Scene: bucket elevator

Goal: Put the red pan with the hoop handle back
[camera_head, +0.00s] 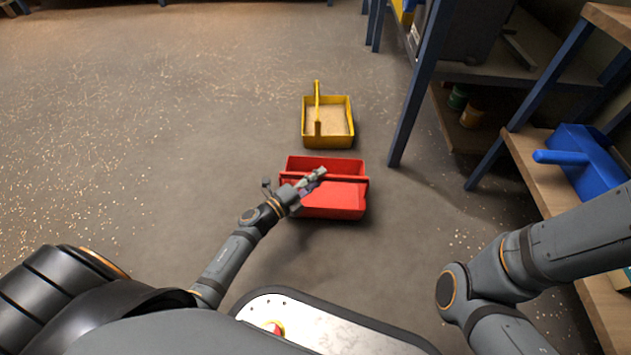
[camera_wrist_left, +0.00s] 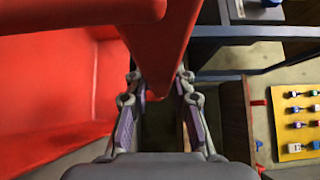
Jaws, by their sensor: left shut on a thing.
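The red pan (camera_head: 335,208) is in front of me, just right of the middle of the head view. Its inside looks empty. Its red handle (camera_head: 345,179) runs across above the opening. My left gripper (camera_head: 312,180) is shut on this handle near its left part. In the left wrist view the handle (camera_wrist_left: 160,45) passes between the two fingers of my left gripper (camera_wrist_left: 160,105), with the red pan's wall (camera_wrist_left: 50,90) at the left. I cannot tell whether the pan's bottom touches the floor. My right arm shows at the lower right, but its gripper is out of view.
A yellow pan (camera_head: 341,143) with grainy tan material stands on the floor behind the red one. A blue scoop-like pan (camera_head: 590,165) sits on a wooden shelf (camera_head: 540,160) at the right. A blue shelf post (camera_head: 412,100) stands nearby. The floor at the left is clear apart from scattered grains.

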